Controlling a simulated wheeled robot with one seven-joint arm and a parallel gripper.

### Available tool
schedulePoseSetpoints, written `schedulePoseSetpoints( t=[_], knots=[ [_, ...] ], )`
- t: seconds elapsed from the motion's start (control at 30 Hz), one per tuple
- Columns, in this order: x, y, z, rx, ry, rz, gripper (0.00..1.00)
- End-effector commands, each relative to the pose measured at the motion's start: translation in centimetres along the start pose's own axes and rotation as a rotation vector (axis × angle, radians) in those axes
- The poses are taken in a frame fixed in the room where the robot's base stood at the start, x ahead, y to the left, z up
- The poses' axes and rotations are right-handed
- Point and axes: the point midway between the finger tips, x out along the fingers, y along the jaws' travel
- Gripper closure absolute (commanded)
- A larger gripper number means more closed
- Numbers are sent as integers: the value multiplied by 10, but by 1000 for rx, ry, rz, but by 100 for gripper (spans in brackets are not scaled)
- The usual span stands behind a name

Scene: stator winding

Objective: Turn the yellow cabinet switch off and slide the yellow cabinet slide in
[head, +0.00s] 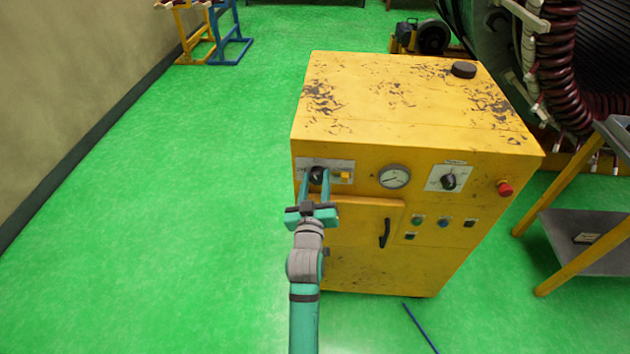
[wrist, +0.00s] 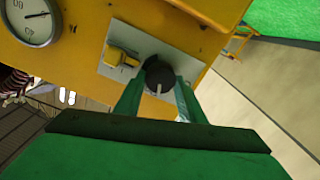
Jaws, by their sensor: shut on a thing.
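The yellow cabinet (head: 440,235) stands on the green floor in the head view. On its front at the upper left is a grey plate with a black round switch knob (head: 318,174) and, to its right, a small yellow slide (head: 343,176). My gripper (head: 317,185) is at the plate, its two fingers shut on the black knob. The wrist view shows the knob (wrist: 159,76) between the fingertips, with a pale mark pointing down toward the gripper. The yellow slide (wrist: 121,57) is beside the knob there, untouched by the fingers. Part of the knob is hidden by the fingers.
A round gauge (head: 394,176), a second black knob (head: 448,181) and a red button (head: 505,188) are on the same cabinet front. A door with a black handle (head: 384,233) is below. A metal shelf (head: 585,240) stands at right. The floor at left is clear.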

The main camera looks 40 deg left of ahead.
Motion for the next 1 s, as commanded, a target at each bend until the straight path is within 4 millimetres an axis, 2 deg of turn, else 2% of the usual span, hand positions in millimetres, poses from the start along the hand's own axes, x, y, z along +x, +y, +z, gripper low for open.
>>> schedulePoseSetpoints(
  t=[1.0],
  knots=[
    [0,-6,2,-956,1,-4,87]
  ],
)
